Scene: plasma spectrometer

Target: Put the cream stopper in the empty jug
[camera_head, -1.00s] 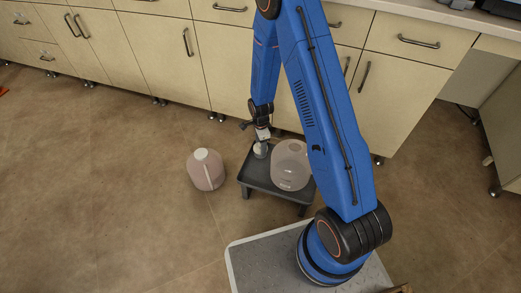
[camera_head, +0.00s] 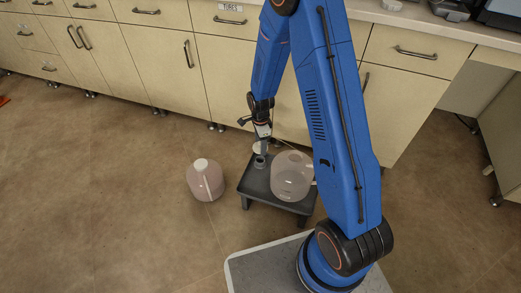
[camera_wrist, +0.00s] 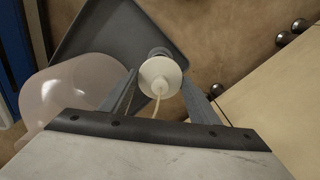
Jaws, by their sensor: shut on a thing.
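My gripper (camera_head: 262,147) is shut on the cream stopper (camera_head: 260,149) and holds it above the dark stool. In the wrist view the stopper (camera_wrist: 160,77), a round cap with a thin pale tube, sits between the two fingers. A small dark grey holder (camera_head: 260,162) stands on the stool just below the stopper. A translucent jug (camera_head: 291,178) with an open top stands on the stool to the right of my gripper. In the wrist view this jug (camera_wrist: 62,95) is at the left. A second jug (camera_head: 205,181), pinkish and with a pale cap, stands on the floor left of the stool.
The dark stool (camera_head: 257,188) is low and holds the open jug and the small holder. Pale cabinets (camera_head: 160,65) with handles line the wall behind. The floor (camera_head: 110,200) at the left is clear.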

